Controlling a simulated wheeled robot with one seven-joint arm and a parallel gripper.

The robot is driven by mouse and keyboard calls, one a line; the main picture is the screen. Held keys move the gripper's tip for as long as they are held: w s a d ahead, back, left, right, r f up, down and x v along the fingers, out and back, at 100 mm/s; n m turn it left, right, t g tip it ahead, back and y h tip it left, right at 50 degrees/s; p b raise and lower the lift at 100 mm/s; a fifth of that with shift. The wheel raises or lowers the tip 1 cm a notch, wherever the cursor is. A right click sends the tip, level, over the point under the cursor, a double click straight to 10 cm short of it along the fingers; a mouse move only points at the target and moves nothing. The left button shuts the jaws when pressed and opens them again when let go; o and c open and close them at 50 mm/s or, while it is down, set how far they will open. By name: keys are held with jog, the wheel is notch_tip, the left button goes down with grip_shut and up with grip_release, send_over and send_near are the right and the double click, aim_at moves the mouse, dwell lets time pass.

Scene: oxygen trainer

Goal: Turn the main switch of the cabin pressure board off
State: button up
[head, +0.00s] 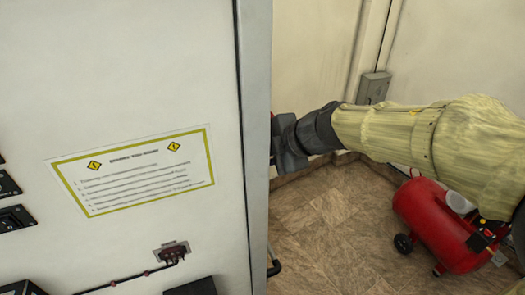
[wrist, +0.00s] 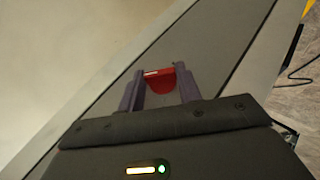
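The cabin pressure board (head: 150,60) is a pale cabinet filling the left of the head view, and its grey side face (wrist: 222,60) shows in the wrist view. On that side is a red switch handle (wrist: 180,82), which I take to be the main switch. My gripper (wrist: 160,72) faces it with the two dark fingers apart, one on either side of the red part. Whether they touch it I cannot tell. In the head view the board's edge hides the fingertips, and only the back of my gripper (head: 290,150) shows.
A printed notice (head: 135,172), black switches (head: 14,218) and a small connector with a cable (head: 172,252) are on the board's front. A red compressor (head: 435,225) stands on the tiled floor (head: 330,235) at right. A grey box (head: 374,88) hangs on the wall.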

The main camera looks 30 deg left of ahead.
jog(key=shift+c, duration=0.6)
jog(key=shift+f+b, duration=0.2)
jog(key=shift+b, duration=0.65)
jog(key=shift+d+f+y+b, duration=0.15)
jog(key=shift+y+b, duration=0.25)
jog(key=shift+b, duration=0.55)
jog(key=n+t+y+b, duration=0.1)
jog(key=y+b, duration=0.4)
jog(key=b, duration=1.2)
jog(key=f+n+t+y+b, duration=0.1)
jog(key=n+y+b, duration=0.3)
jog(key=b, duration=1.3)
jog(key=f+n+t+y+b, duration=0.1)
jog(key=n+y+b, duration=0.2)
jog(key=b, duration=1.3)
jog(key=shift+a+f+y+b, duration=0.1)
jog(key=shift+f+y+b, duration=0.1)
jog(key=shift+y, duration=0.55)
jog(key=shift+a+f+y+b, duration=0.1)
jog(key=shift+y+b, duration=0.1)
jog(key=shift+y, duration=0.55)
jog(key=shift+r+n+b, duration=0.25)
jog(key=shift+n+b, duration=0.05)
jog(key=shift+b, duration=0.05)
